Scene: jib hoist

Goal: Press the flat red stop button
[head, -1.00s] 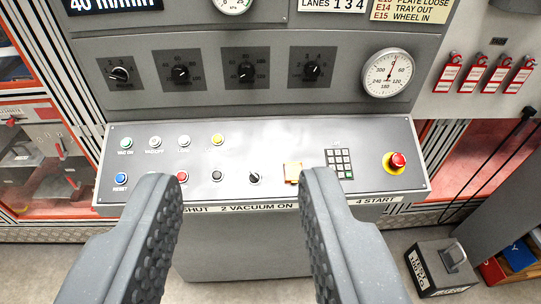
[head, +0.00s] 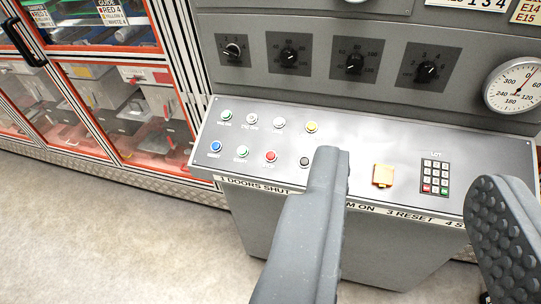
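The flat red button (head: 270,156) sits in the lower row of the sloped grey console, between a green button (head: 242,151) and a black button (head: 305,161). Its label is too small to read. My gripper (head: 408,170) is open and empty, its two grey fingers wide apart in front of the console. The left finger stands to the right of the red button and covers part of the lower row. The right finger is at the right edge of the picture. The red mushroom button on a yellow base is not in view now.
An orange cover (head: 383,176) and keypad (head: 435,177) lie between the fingers. Knobs (head: 354,63) and a dial gauge (head: 514,85) are behind. Orange-framed cabinets (head: 130,110) stand left.

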